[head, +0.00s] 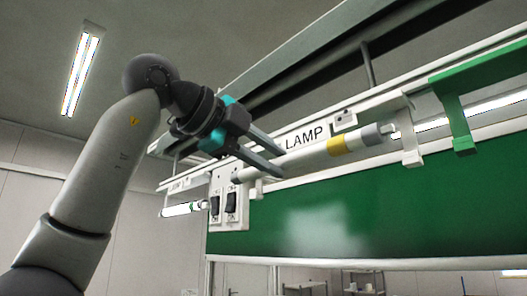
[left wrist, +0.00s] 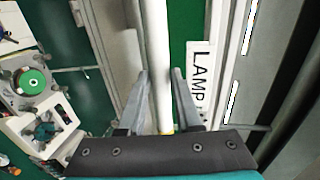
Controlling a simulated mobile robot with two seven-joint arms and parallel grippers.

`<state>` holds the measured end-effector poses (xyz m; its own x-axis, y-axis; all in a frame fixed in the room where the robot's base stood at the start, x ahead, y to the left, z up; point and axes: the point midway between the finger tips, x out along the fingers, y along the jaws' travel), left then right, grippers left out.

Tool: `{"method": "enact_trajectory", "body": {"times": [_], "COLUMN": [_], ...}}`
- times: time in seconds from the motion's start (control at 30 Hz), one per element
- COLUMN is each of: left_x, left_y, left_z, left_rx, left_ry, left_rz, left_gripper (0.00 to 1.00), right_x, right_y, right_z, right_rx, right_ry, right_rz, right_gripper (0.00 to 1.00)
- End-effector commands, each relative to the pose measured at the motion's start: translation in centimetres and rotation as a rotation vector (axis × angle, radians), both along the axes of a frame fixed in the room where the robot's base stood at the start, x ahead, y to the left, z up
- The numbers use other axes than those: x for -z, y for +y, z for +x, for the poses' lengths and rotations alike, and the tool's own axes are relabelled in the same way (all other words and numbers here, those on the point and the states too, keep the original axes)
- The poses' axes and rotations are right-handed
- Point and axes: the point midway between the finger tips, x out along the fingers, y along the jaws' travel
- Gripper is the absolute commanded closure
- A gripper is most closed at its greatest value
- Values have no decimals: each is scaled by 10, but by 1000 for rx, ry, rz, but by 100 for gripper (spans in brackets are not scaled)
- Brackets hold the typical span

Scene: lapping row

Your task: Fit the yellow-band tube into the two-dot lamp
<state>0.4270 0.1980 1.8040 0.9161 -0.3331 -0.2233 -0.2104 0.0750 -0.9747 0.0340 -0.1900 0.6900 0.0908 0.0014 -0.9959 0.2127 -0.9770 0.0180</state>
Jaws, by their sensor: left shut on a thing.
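The yellow-band tube (head: 310,154) is white, with a yellow band and a grey end to the right. It lies slanted in front of the rail, just below the LAMP sign (head: 303,137). My left gripper (head: 275,164) is shut on the tube left of the band. In the left wrist view the tube (left wrist: 159,55) runs between the fingers (left wrist: 161,100), with a bit of yellow near the palm. A white holder (head: 409,147) hangs right of the tube's grey end; I cannot tell whether they touch. The lamp's dots are too small to read. My right gripper is not in view.
Another lit tube (head: 490,108) and a green bracket (head: 457,112) are at the right. Two switches (head: 231,203) sit below the rail, before a green panel (head: 390,205). A machine (left wrist: 35,85) shows in the left wrist view.

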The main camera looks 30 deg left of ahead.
Motion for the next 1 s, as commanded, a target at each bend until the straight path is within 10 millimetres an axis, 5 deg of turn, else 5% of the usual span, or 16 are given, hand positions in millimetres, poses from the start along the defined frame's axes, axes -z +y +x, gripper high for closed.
{"method": "enact_trajectory", "body": {"times": [1.0], "left_x": [3], "left_y": [-21], "left_z": [58], "left_rx": [1], "left_ry": [0], "left_rz": [0], "left_gripper": [100], "right_x": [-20], "right_y": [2], "right_z": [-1], "right_rx": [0], "right_ry": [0], "right_rz": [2], "right_gripper": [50]}}
